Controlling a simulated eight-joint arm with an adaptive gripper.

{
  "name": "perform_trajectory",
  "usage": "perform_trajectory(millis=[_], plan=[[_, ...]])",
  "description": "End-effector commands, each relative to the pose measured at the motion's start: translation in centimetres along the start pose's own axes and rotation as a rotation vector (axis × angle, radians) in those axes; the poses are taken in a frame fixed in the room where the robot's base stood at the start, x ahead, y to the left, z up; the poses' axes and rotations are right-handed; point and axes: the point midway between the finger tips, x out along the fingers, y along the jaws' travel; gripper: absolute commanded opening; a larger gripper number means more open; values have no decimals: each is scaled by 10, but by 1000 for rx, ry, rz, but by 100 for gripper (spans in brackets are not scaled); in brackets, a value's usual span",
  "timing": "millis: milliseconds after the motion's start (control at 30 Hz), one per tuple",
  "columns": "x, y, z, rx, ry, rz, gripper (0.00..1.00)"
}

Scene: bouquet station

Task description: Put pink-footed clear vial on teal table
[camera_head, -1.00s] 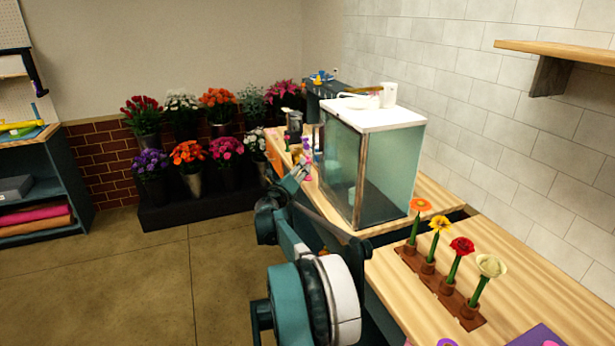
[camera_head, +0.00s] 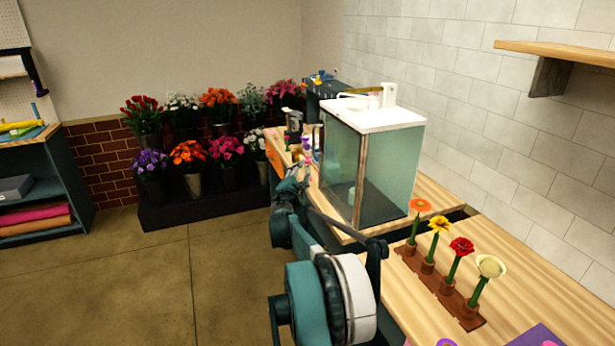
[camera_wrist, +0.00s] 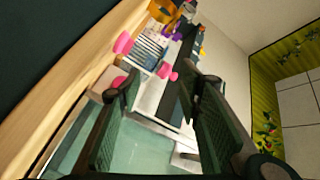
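My gripper (camera_wrist: 155,85) is open, with its two dark green fingers apart and nothing seen gripped between them. In the wrist view, pink rounded pieces show beyond the fingers: one at the upper left (camera_wrist: 123,42), one by the left finger (camera_wrist: 118,82), and one between the fingertips (camera_wrist: 167,70). They may be vial feet, but I cannot make out clear vial bodies. In the head view, small pink and purple items (camera_head: 307,145) stand on the wooden counter near my arm's end. A dark teal unit (camera_head: 322,88) stands behind the glass case; I cannot tell if it is the teal table.
The glass case (camera_head: 342,175) with a white top stands close right of my arm. A brown rack (camera_head: 440,288) with several flowers is on the near wooden counter (camera_head: 545,290). Flower buckets (camera_head: 195,178) stand at the back. The floor at left is clear.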

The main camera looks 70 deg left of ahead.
Motion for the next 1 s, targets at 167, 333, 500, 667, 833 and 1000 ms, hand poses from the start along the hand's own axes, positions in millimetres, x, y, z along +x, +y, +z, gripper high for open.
perform_trajectory(millis=[167,333,500,667,833,1000], plan=[[3,4,0,-242,-15,-13,35],[5,8,-1,-474,-27,-29,35],[7,11,-1,-686,-35,-46,35],[8,14,-1,-846,-39,-62,35],[9,15,-1,-952,-41,-72,35],[10,16,-1,-990,-41,-76,35]])
